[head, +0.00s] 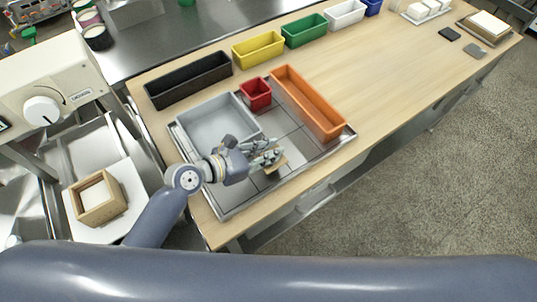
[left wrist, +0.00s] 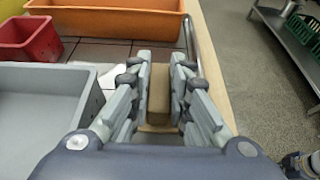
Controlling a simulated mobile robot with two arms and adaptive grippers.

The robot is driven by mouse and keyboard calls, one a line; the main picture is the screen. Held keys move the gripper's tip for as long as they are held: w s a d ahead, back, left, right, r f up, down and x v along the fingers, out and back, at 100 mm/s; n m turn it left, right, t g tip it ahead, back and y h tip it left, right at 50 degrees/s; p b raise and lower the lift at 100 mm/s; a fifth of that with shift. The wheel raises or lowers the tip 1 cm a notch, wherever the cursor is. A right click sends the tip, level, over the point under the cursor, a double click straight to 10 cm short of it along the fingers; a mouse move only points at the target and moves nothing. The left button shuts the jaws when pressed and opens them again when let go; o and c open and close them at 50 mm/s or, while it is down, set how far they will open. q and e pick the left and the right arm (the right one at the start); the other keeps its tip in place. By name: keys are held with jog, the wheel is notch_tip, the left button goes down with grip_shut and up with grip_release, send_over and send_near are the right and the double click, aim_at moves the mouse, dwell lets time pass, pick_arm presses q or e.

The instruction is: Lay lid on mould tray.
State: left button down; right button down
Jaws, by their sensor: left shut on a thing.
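My left gripper (head: 272,157) is over the tiled metal tray on the bench, shut on a tan wooden lid (head: 276,166). In the left wrist view, the fingers (left wrist: 160,85) close on the lid's raised block-shaped handle (left wrist: 159,95); the fingers hide most of the lid. I cannot tell whether the lid touches the tray surface. A square wooden mould tray (head: 80,209) with white filling stands on a white board at the left, away from the gripper. My right gripper is not in view.
The metal tray (head: 228,211) also holds a grey bin (head: 213,118), a red box (head: 256,93) and a long orange bin (head: 307,103). Black (head: 188,80), yellow (head: 258,50) and green bins (head: 305,31) line the back. The mill (head: 45,85) stands behind the mould tray.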

pick_arm(q)
notch_tip(320, 180, down, 2)
jog(key=shift+f, duration=0.25)
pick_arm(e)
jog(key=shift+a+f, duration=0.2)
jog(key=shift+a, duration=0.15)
pick_arm(q)
jog(key=shift+f, duration=0.15)
jog(key=c, duration=1.5)
grip_release()
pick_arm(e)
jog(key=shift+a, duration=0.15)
